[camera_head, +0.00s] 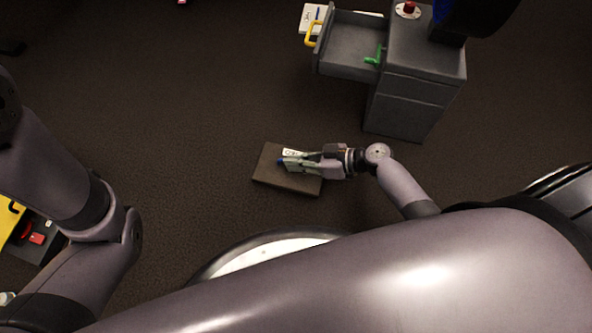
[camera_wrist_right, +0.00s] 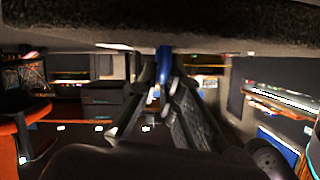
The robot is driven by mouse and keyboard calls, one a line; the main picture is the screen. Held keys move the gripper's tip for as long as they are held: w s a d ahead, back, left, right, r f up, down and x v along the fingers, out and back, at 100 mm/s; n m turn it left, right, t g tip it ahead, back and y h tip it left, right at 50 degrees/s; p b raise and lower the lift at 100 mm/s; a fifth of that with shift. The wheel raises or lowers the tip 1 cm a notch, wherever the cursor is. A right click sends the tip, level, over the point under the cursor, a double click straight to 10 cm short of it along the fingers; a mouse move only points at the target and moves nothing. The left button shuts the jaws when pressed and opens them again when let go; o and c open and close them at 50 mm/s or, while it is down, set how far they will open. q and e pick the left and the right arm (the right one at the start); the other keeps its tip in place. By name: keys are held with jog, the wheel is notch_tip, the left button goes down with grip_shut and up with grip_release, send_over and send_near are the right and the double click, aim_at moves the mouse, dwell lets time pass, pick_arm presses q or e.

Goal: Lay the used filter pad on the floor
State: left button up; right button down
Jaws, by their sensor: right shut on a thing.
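The used filter pad (camera_head: 270,177) is a flat, dark brown-grey slab with a white label on top, in the head view over the dark carpet. My right gripper (camera_head: 287,163) is at its upper side, shut on the pad at a small blue part. In the right wrist view the blue part (camera_wrist_right: 163,62) is between the fingers, against a wide grey-brown surface along the top edge. I cannot tell whether the pad touches the floor. My left arm shows at the left; its gripper is out of view.
A grey cabinet (camera_head: 415,85) stands at the upper right, its drawer (camera_head: 345,62) pulled open, with a yellow handle and a green piece inside. A red button (camera_head: 409,8) is on top. The carpeted floor (camera_head: 190,120) left of the pad is clear. A yellow item (camera_head: 10,218) lies at the far left.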

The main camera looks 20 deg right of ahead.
jog(key=shift+f+b, duration=1.2)
jog(key=shift+f, duration=0.85)
jog(key=shift+f, duration=0.15)
jog(key=c, duration=1.8)
grip_release()
jog(key=shift+o, duration=0.2)
jog(key=shift+s+d+r, duration=0.1)
jog(key=shift+d+r, duration=0.05)
jog(key=shift+r, duration=0.15)
jog(key=p+v, duration=0.4)
jog(key=v, duration=0.7)
jog(key=shift+s+d+p, duration=0.15)
jog(key=shift+d+p, duration=0.15)
